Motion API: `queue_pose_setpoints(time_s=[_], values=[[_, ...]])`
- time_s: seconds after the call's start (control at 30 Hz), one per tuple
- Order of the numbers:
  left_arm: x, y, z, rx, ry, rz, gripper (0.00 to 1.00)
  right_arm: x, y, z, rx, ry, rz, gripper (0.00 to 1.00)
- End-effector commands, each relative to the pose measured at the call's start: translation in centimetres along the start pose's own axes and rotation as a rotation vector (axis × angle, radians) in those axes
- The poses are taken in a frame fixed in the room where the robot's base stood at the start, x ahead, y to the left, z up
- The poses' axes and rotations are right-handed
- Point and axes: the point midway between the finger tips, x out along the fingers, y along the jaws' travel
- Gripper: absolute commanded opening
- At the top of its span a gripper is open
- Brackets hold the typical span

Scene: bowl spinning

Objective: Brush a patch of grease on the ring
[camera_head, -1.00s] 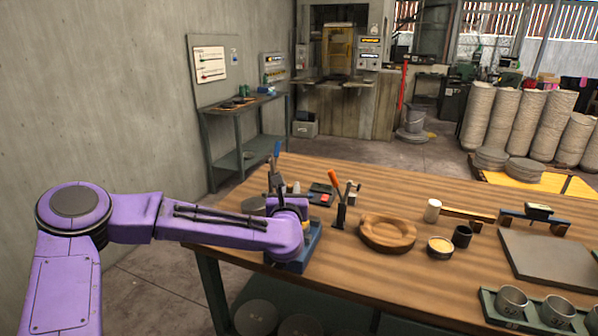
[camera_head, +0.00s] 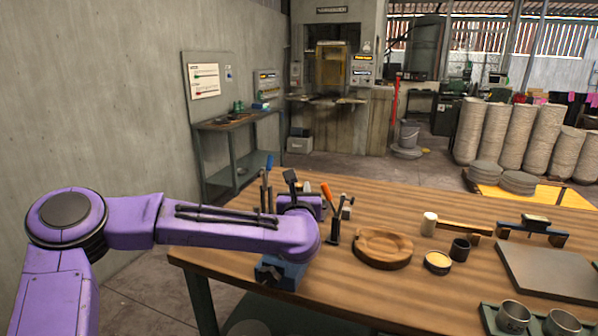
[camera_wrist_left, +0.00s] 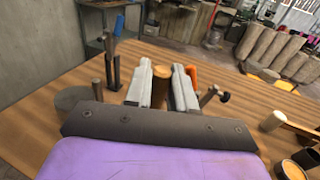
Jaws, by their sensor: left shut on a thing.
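My left gripper (camera_wrist_left: 160,88) is shut on a brown wooden cylinder (camera_wrist_left: 160,90), seen between its two grey fingers in the left wrist view. It looks like a handle; its lower end is hidden, so I cannot tell whether it has bristles. In the head view my purple wrist hides most of this gripper, over the table's left part. A round wooden piece with a raised rim (camera_head: 383,248) lies flat to its right. A small tin with a pale yellow filling (camera_head: 437,262) stands farther right; it may be grease. I cannot identify the ring with certainty. My right gripper is out of view.
A blue block-like fixture (camera_head: 280,272) sits below my wrist at the table's left edge. An orange-handled tool (camera_head: 331,205) stands upright nearby. The front middle of the table (camera_head: 390,292) is bare.

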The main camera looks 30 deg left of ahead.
Motion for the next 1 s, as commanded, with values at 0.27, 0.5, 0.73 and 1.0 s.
queue_pose_setpoints(time_s=[0.27, 0.5, 0.73, 1.0], values=[[0.0, -0.2, 2.8, -0.002, -0.001, -0.003, 0.00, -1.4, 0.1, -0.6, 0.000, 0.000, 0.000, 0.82], [-0.1, -0.4, 4.2, -0.001, -0.001, -0.005, 0.00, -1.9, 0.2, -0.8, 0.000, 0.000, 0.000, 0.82], [-0.1, -0.4, 4.2, -0.001, -0.001, -0.006, 0.00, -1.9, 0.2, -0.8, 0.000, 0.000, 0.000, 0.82], [-0.1, -0.4, 4.2, -0.001, -0.001, -0.006, 0.00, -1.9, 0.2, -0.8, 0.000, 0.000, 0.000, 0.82]])
